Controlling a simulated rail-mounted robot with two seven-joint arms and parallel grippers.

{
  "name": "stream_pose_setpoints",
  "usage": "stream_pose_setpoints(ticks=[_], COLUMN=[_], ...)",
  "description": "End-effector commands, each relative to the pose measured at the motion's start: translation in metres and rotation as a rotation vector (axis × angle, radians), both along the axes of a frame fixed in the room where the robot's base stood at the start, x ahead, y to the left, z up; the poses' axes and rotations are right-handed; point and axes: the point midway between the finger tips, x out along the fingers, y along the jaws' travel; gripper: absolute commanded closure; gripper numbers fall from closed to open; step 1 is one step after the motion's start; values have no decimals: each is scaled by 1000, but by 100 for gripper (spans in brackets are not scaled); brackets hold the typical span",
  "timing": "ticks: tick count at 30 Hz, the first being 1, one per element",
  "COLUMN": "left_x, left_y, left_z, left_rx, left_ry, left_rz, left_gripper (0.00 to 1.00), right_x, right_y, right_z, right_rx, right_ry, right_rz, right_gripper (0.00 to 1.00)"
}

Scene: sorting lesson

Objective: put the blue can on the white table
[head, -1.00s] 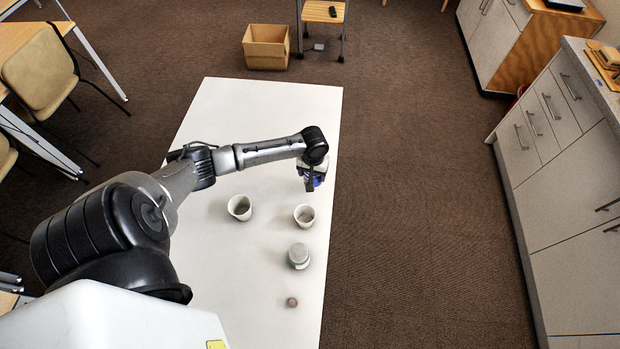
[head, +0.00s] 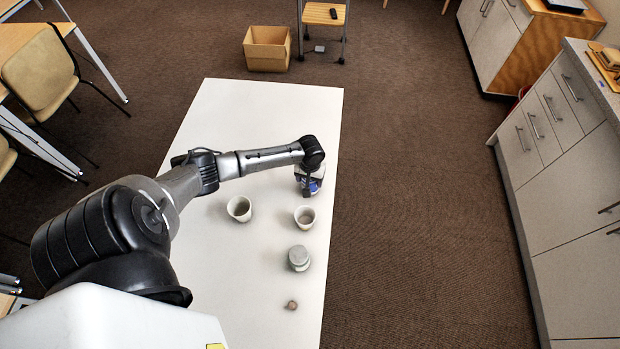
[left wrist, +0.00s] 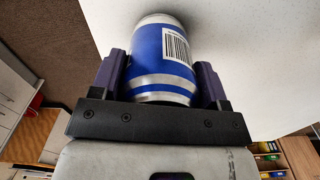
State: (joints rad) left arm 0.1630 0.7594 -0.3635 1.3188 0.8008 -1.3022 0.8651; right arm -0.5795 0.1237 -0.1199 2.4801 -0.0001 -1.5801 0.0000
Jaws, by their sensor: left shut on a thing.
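The blue can (head: 314,187) is in my left gripper (head: 309,189), over the right side of the white table (head: 262,105). In the left wrist view the blue can (left wrist: 150,55) shows a barcode and silver ends between the two dark fingers of my left gripper (left wrist: 162,75). The fingers are shut on its sides. The can's far end is at or very close to the white table top (left wrist: 255,50), with a soft shadow beside it; I cannot tell whether it touches. My right gripper is not in view.
Two pale cups (head: 239,208) (head: 305,215) stand just nearer than the can. A grey round object (head: 299,258) and a small brown item (head: 291,305) lie further down the table. The table's far part is clear. Its right edge is close to the can.

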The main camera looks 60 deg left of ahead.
Motion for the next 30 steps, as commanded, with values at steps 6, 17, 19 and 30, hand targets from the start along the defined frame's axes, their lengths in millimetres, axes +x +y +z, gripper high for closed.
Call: stream_pose_setpoints(ticks=[6, 17, 19, 30], left_x=[0, 0, 0, 0], left_y=[0, 0, 0, 0], left_z=[-2, -2, 0, 58], left_rx=[0, 0, 0, 1], left_ry=[0, 0, 0, -2], left_rz=[0, 0, 0, -1], left_gripper=[20, 6, 6, 6], right_x=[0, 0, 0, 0], right_y=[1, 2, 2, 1], right_z=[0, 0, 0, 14], right_rx=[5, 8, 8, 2], right_ry=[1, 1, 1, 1], right_rz=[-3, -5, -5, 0], right_gripper=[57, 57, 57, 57])
